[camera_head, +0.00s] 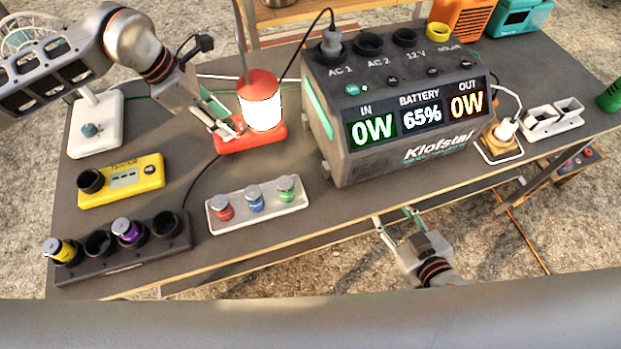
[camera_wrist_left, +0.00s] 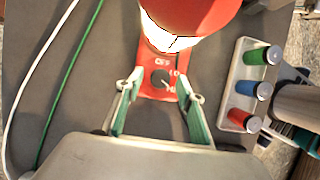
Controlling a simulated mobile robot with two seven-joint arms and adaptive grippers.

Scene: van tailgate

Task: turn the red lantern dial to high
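The red lantern (camera_head: 262,105) stands on the table with its white globe glowing. Its red base also shows in the left wrist view (camera_wrist_left: 148,62), marked OFF, LO and HI around a dark dial (camera_wrist_left: 160,78). A pale mark on the dial appears to point to the lower right, near HI. My left gripper (camera_head: 227,128) is at the lantern's base. In the left wrist view its fingers (camera_wrist_left: 160,92) are apart, one on each side of the dial, with visible gaps. My right gripper (camera_head: 394,216) is open and empty beyond the table's front edge.
A power station (camera_head: 400,110) stands right of the lantern. A white tray with three small jars (camera_head: 257,205) lies in front. A yellow tester (camera_head: 122,180) and a dark socket strip (camera_head: 120,248) are at left. Cables (camera_wrist_left: 68,85) run left of the lantern.

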